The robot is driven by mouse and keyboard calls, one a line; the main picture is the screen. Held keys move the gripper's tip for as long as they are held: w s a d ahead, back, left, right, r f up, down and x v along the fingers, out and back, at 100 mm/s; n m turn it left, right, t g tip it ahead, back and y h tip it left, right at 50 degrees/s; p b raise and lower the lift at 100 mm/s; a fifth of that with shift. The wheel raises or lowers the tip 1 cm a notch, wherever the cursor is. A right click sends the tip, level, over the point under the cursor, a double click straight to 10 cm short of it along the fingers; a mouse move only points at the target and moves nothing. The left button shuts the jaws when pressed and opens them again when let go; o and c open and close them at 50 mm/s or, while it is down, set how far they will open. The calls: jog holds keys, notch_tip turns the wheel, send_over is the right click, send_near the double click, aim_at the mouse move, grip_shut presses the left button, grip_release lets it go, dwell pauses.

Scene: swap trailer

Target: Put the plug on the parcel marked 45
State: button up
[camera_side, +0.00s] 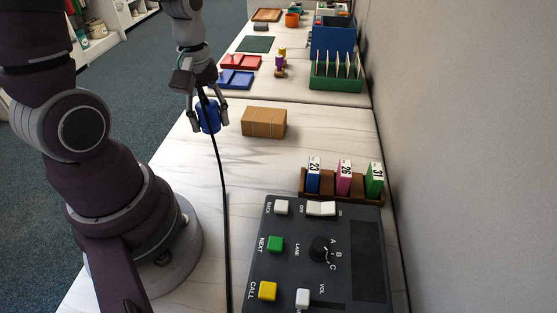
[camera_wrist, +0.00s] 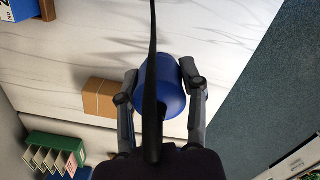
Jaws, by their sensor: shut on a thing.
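My gripper (camera_side: 208,121) is shut on a blue rounded piece (camera_side: 211,113), which may be the plug, and holds it left of the brown parcel. In the wrist view the blue piece (camera_wrist: 174,98) sits between my two fingers (camera_wrist: 160,76). A black cable (camera_side: 219,170) passes in front of it and runs down to the near edge; it also shows in the wrist view (camera_wrist: 153,60). The brown parcel (camera_side: 264,122) stands on the white table, apart from the gripper; it also shows in the wrist view (camera_wrist: 98,97). I can read no number on it.
A dark control panel (camera_side: 287,293) fills the near right. A brown rack (camera_side: 323,196) holds blocks marked 23, 26 and 31. Farther back are a green rack (camera_side: 335,84), red tray (camera_side: 240,61) and blue tray (camera_side: 236,79). Table around the parcel is clear. A wall borders the right.

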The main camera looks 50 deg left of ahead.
jog(key=shift+w+d+f, duration=0.1)
jog(key=shift+d, duration=0.5)
send_over(265, 115)
jog(key=shift+f, duration=0.75)
jog(key=shift+a+f, duration=0.1)
jog(key=shift+f, duration=1.65)
jog(key=shift+f, duration=0.15)
jog(key=o, duration=1.1)
jog(key=shift+o, duration=0.2)
